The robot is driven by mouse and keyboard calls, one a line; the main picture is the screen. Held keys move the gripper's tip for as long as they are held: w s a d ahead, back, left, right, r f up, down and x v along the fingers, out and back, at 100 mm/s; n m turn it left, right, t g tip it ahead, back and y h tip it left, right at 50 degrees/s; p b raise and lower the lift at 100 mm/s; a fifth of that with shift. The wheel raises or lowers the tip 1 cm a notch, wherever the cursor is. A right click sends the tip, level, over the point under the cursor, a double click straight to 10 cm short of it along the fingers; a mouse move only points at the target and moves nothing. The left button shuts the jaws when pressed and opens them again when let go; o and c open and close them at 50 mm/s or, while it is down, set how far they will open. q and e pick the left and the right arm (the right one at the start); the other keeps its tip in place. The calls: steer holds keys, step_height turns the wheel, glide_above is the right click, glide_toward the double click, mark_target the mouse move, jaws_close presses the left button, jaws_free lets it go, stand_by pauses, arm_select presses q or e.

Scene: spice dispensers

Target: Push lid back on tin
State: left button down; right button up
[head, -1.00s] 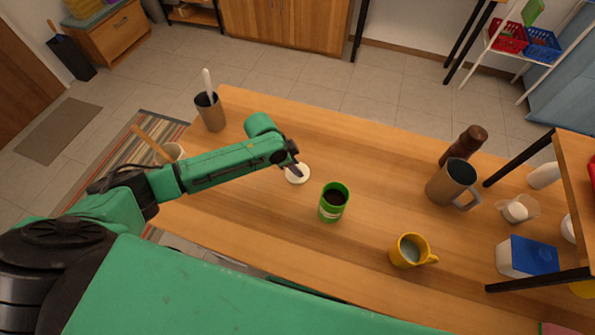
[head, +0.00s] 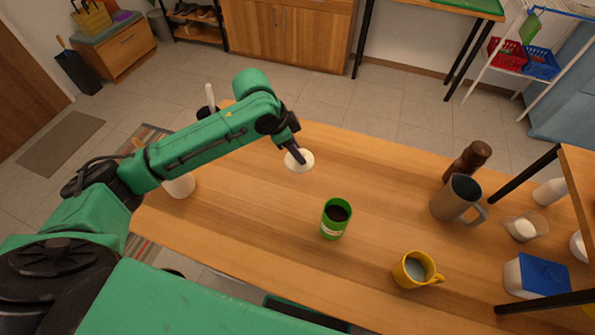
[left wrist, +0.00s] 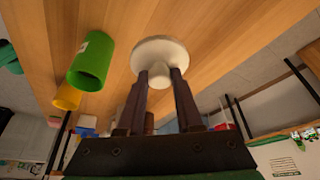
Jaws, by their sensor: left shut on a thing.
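The lid (head: 306,163) is a pale round disc with a knob. My left gripper (head: 297,157) is shut on the knob and holds the lid in the air above the table. In the left wrist view, the two fingers (left wrist: 160,75) grip the knob from both sides beneath the lid (left wrist: 160,50). The tin (head: 334,226) is green, upright on the table and open at the top, with dark contents showing. It stands nearer me and to the right of the lid, apart from it. It also shows in the left wrist view (left wrist: 92,62). My right gripper is out of view.
A yellow mug (head: 411,272) stands to the right of the tin. A grey mug (head: 450,202) and a brown pepper mill (head: 467,162) stand further right, by a shelf with a blue-lidded box (head: 540,276). A white pot (head: 180,187) is at the left. Table around the tin is clear.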

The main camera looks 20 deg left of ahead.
mark_target(307, 165)
arm_select(q)
step_height(307, 165, up, 6)
steer(key=shift+f, duration=0.2)
steer(key=shift+n, duration=0.5)
steer(key=d+f, duration=0.1)
steer(key=s+d+f, duration=0.1)
steer(key=d+f, duration=0.1)
steer(key=s+a+f+n+t+y, duration=0.2)
steer(key=s+a+f+n, duration=0.4)
steer(key=s+n, duration=0.3)
steer(key=shift+s+a+f+n+y, duration=0.35)
steer(key=shift+a+n+y, duration=0.3)
steer(key=shift+n+y, duration=0.25)
